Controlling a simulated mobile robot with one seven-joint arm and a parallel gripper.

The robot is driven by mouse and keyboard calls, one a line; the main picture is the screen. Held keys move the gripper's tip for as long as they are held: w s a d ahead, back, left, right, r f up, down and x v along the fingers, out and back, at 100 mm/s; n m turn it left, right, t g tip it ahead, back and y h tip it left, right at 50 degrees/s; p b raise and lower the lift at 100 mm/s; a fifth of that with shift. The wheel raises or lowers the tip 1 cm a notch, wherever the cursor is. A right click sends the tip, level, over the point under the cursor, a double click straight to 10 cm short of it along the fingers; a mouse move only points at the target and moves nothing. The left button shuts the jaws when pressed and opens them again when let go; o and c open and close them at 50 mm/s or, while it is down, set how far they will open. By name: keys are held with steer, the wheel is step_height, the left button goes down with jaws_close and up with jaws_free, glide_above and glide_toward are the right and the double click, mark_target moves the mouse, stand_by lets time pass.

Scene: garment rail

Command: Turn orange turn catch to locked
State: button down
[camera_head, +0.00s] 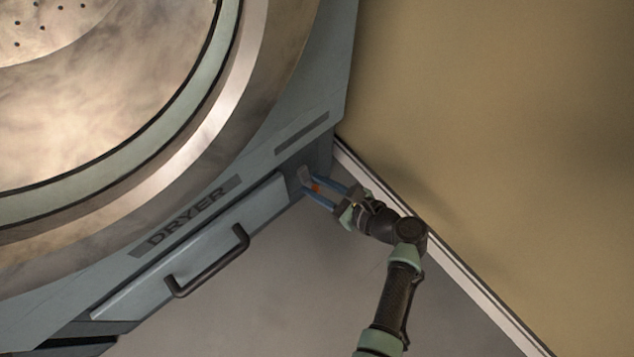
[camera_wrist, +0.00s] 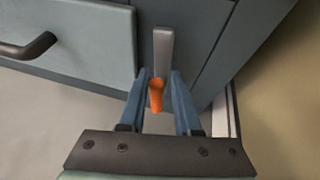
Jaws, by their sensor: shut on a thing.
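The orange turn catch (camera_wrist: 156,95) is on the dryer's lower panel edge, beside a grey metal plate (camera_wrist: 163,52). In the wrist view the orange part stands between my two blue fingers, below the grey plate. My gripper (camera_head: 311,186) reaches the catch at the right end of the dryer's lower drawer, and its fingers are shut on the catch. In the head view only a small orange spot (camera_head: 316,188) of the catch shows between the fingers. Which position the catch is in, locked or not, I cannot tell.
The dryer (camera_head: 290,160) with its big round door fills the upper left. A drawer panel (camera_head: 190,250) with a dark bar handle (camera_head: 208,262) lies left of the catch. A tan wall (camera_head: 500,110) and pale skirting (camera_head: 450,265) run close by on the right. Grey floor lies below.

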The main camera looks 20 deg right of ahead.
steer(key=shift+s+a+f+n+t+h+b, duration=0.2)
steer(key=shift+a+f+n+t+h+b, duration=0.45)
steer(key=shift+n+h+b, duration=0.9)
steer(key=shift+s+a+f+n+t+h+b, duration=0.15)
steer(key=shift+a+f+n+t+h+b, duration=0.55)
steer(key=shift+n, duration=1.6)
steer(key=shift+s+a+f+n+t+h+b, duration=0.2)
steer(key=shift+n+t+h+b, duration=0.95)
steer(key=shift+n, duration=0.8)
steer(key=shift+d+f+h, duration=0.1)
steer(key=shift+h, duration=0.2)
steer(key=c, duration=0.8)
jaws_free()
steer(key=shift+d, duration=0.1)
